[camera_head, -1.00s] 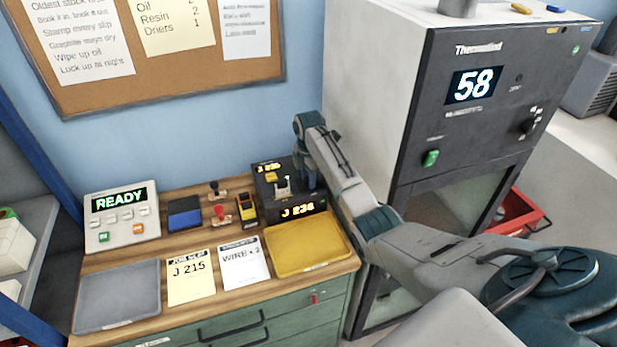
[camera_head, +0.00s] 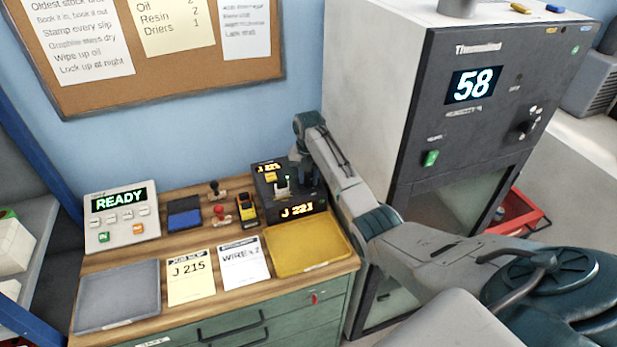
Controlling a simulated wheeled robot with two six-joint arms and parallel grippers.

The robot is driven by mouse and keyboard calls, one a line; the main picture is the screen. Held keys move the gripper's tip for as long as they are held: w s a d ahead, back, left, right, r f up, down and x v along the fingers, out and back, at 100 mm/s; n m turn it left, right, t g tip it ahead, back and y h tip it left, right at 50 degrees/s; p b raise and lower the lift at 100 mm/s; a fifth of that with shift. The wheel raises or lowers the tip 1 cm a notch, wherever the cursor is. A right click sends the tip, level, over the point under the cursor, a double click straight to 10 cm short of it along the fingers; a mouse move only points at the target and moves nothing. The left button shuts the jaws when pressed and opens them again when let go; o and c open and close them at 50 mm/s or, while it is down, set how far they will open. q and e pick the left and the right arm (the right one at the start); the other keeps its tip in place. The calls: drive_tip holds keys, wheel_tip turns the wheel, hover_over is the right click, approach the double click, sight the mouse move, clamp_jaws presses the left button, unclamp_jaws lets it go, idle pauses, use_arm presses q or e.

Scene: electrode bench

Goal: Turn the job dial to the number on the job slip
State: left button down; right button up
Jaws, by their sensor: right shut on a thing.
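The yellow job slip (camera_head: 190,277) lies on the bench and reads J 215. The dark dial unit (camera_head: 267,192) stands at the back right of the bench. Its lit front display (camera_head: 298,210) reads J 221; a smaller lit display on top (camera_head: 268,169) is too small to read surely. My right gripper (camera_head: 303,182) reaches down onto the right part of the unit and is shut on the job dial, which is mostly hidden behind the gripper. My left gripper is out of view.
A yellow tray (camera_head: 306,266) sits in front of the unit, with a white card (camera_head: 241,266) beside it. A grey tray (camera_head: 116,313), a READY panel (camera_head: 122,237), a blue pad (camera_head: 184,218) and stamps fill the left. A tall oven (camera_head: 375,75) stands close on the right.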

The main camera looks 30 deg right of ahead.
drive_tip(key=shift+w+r+n, duration=0.15)
drive_tip(key=shift+r+n, duration=0.05)
drive_tip(key=shift+n, duration=0.4)
drive_tip(key=o, duration=0.9)
drive_tip(key=shift+o, duration=0.3)
drive_tip(key=shift+f, duration=0.1)
